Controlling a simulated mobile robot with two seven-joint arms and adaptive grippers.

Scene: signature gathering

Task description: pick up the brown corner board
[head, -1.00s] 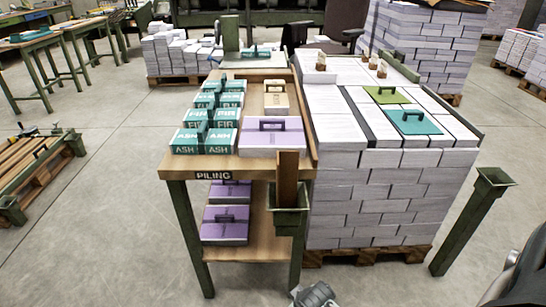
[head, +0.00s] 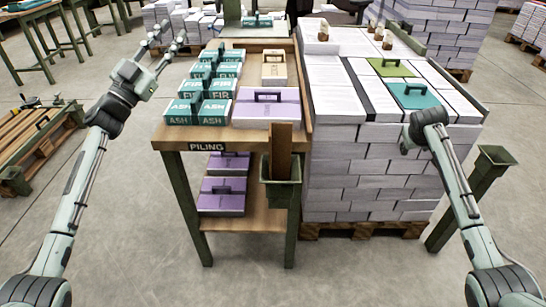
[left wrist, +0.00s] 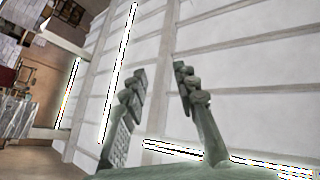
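A brown board (head: 281,148) stands upright in a green holder (head: 281,192) at the front right corner of the piling table; its lower end is hidden inside the holder. My left gripper (head: 168,33) is raised at the upper left, beyond the table's left side and well away from the board. Its two fingers are apart and empty, as the left wrist view also shows (left wrist: 159,75). My right arm reaches in from the right, ending near my right wrist (head: 428,120) in front of the paper stack. Its fingers cannot be made out, and it is apart from the board.
The piling table (head: 172,141) carries teal blocks (head: 211,111), a tan block (head: 274,68) and a purple-topped stack (head: 268,108). A tall paper stack (head: 365,180) stands close on its right. A second green post (head: 470,195) stands further right. The floor in front is clear.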

